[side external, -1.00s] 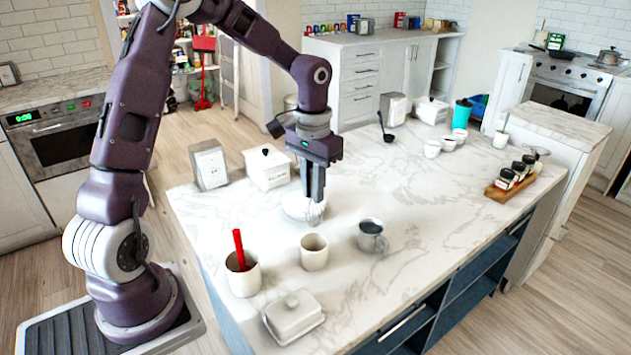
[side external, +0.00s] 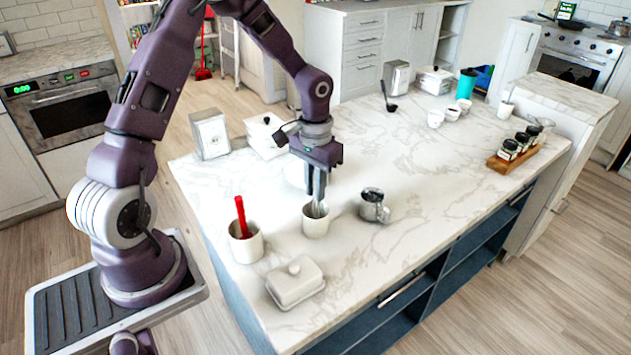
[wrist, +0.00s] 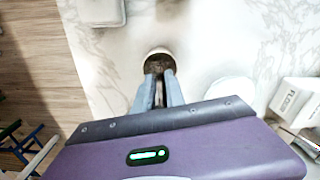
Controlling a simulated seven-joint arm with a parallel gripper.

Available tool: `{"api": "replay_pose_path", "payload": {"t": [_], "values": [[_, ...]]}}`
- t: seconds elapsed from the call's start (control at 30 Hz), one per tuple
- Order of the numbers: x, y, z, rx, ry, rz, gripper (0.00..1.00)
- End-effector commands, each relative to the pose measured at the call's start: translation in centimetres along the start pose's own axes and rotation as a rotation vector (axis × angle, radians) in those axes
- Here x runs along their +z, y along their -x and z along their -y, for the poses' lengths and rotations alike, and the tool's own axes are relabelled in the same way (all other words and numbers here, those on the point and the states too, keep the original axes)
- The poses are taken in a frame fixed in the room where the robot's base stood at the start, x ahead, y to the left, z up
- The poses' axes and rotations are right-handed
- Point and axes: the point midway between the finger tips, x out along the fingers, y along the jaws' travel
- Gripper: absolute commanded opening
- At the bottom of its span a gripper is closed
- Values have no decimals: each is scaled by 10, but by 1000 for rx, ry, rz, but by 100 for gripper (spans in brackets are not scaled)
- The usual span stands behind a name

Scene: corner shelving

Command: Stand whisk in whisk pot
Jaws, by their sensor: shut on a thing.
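My gripper (side external: 317,194) is shut on the whisk and points straight down over the whisk pot. The whisk (side external: 320,210) shows as a short pale wire part below the fingers, at the pot's mouth. Its lower end is hidden behind the front wall, and I cannot tell whether it touches the bottom. The whisk pot (side external: 315,226) is a cream cylinder standing upright on the marble island. In the wrist view the pot's round rim (wrist: 158,50) shows just beyond my fingertips (wrist: 157,82), with a dark inside.
A cream pot (side external: 247,248) with a red-handled tool stands left, a lidded butter dish (side external: 295,284) in front, a metal mug (side external: 373,208) right. A white bowl (wrist: 230,90) lies close behind the gripper. White boxes stand at the back left. The island's centre right is clear.

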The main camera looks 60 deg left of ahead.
Motion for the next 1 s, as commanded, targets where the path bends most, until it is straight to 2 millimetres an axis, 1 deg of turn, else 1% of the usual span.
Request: {"api": "replay_pose_path", "payload": {"t": [0.2,0.23,0.27,0.3,0.37,0.67,0.77,0.9,1.0], "values": [[0,0,0,0,0,0,0],[0,0,0,0,0,0,17],[0,0,0,0,0,0,23],[0,0,0,0,0,0,31],[0,0,0,0,0,0,40],[0,2,0,0,0,0,40],[-1,18,0,-2,1,-4,40],[-1,48,0,-1,0,-5,40],[-1,63,0,-1,0,-2,40]]}}
